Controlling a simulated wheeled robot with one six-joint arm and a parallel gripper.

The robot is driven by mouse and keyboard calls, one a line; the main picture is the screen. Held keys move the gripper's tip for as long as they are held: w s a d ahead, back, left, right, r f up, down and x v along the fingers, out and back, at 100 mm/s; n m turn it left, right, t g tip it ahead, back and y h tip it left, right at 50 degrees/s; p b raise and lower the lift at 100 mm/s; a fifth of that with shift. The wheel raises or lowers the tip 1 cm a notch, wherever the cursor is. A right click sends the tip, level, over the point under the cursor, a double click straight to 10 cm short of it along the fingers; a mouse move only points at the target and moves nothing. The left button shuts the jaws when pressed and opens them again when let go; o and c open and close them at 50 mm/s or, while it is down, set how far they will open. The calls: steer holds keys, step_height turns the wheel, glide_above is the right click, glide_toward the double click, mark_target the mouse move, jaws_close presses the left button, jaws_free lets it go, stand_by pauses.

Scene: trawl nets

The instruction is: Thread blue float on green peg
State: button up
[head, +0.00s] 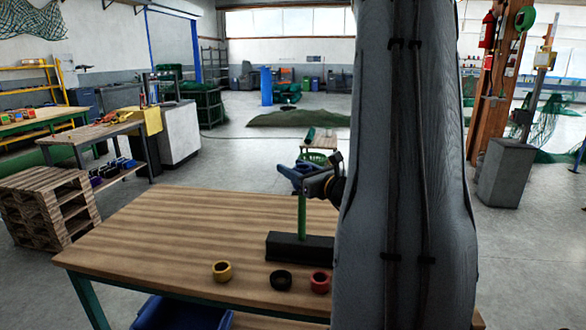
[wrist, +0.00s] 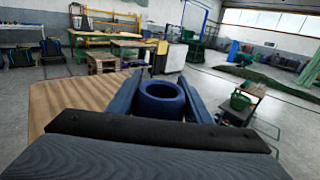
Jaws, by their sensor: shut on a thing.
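The green peg (head: 302,218) stands upright from a black base (head: 300,246) on the wooden table. My gripper (head: 306,180) is at the height of the peg's top, which it partly covers in the head view. In the wrist view, my gripper (wrist: 162,98) is shut on the blue float (wrist: 161,113), a thick ring held between its two dark blue fingers with the hole facing up. No green shows in the hole. In the head view I cannot tell the float from the fingers, nor whether it is exactly over the peg.
A yellow float (head: 222,271), a black float (head: 280,280) and a red float (head: 320,282) lie in front of the base. The left part of the table (head: 165,235) is clear. My arm hides the table's right side. A blue bin (head: 180,314) sits below the front edge.

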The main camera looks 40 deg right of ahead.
steer(key=o, duration=1.2)
steer(key=s+b, duration=0.1)
steer(key=s, duration=0.6)
steer(key=shift+s+a+b, duration=0.15)
steer(key=shift+s+b, duration=0.2)
steer(key=shift+s, duration=0.05)
